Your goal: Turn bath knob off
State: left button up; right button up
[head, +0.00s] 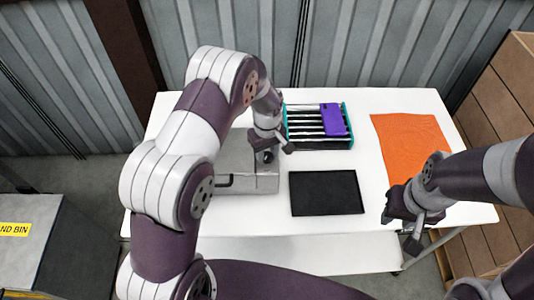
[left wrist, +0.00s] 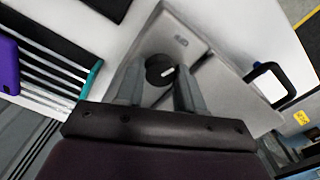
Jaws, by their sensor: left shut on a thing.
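The bath is a grey metal box (head: 245,182) on the left part of the white table, and it also shows in the left wrist view (left wrist: 205,95). Its round black knob (left wrist: 157,70) has a short white mark pointing right in the left wrist view. My left gripper (head: 272,150) is at the box's right front and mostly hides the knob in the head view. In the left wrist view its two grey fingers (left wrist: 157,84) stand on either side of the knob, shut on it. My right gripper (head: 402,226) is empty, fingers apart, above the table's right front edge.
A teal-ended rack (head: 300,143) with a purple item (head: 333,120) stands behind a black mat (head: 326,193). An orange cloth (head: 405,140) lies at right. A black handle (left wrist: 270,80) sticks out from the box. A grey bin (head: 50,245) stands left of the table.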

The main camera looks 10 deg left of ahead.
aim_at(267, 155)
pick_arm(q)
jog(key=shift+w+n+b, duration=0.1)
jog(key=shift+n+b, duration=0.25)
jog(key=shift+n, duration=1.15)
jog(key=shift+r, duration=0.1)
jog(key=o, duration=0.8)
jog(key=shift+c, duration=0.2)
jog(key=shift+r, duration=0.35)
notch_tip(267, 155, up, 12)
jog(key=b, duration=0.2)
